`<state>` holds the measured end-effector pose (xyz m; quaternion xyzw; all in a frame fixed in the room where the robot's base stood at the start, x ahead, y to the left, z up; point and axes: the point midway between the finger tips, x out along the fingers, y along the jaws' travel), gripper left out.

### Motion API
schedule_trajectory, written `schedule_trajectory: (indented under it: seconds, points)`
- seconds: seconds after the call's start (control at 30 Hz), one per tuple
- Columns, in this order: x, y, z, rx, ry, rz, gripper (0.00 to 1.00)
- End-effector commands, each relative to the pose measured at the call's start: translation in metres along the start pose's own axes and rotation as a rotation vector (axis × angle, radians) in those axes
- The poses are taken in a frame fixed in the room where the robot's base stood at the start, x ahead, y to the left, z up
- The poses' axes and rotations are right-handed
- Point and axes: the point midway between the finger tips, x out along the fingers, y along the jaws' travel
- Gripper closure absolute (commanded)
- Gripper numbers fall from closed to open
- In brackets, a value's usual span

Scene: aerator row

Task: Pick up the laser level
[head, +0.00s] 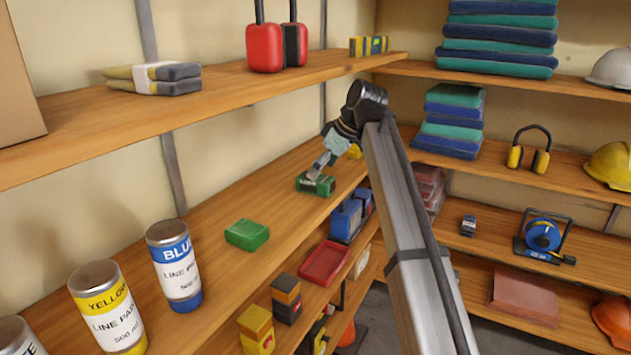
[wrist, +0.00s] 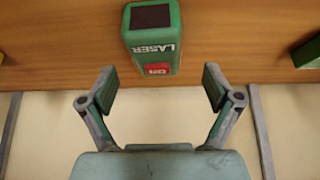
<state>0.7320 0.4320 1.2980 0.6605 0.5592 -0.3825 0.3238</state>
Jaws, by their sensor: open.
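The laser level (wrist: 152,42) is a green box with a dark top panel, white "LASER" lettering and a red "ON" mark. It stands on the wooden middle shelf. In the head view the laser level (head: 318,187) is partly hidden by my gripper (head: 318,171). In the wrist view my gripper (wrist: 158,88) is open and empty, with one finger on each side of the gap. The laser level lies ahead of the gap, roughly centred and a little to its left. I see no contact in the wrist view.
A yellow item (head: 354,152) sits past my gripper. The upper shelf (head: 230,92) runs above, and blue bins (head: 346,220) stand below.

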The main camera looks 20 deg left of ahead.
Motion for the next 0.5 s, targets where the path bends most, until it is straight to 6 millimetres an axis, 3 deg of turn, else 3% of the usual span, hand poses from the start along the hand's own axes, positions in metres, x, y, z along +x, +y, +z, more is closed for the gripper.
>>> schedule_trajectory:
  seconds: [0.23,0.5]
  points:
    - [0.011,0.001,0.001,0.0,-0.002,-0.001,0.1]
    - [0.044,0.003,0.003,0.0,-0.002,-0.001,0.1]
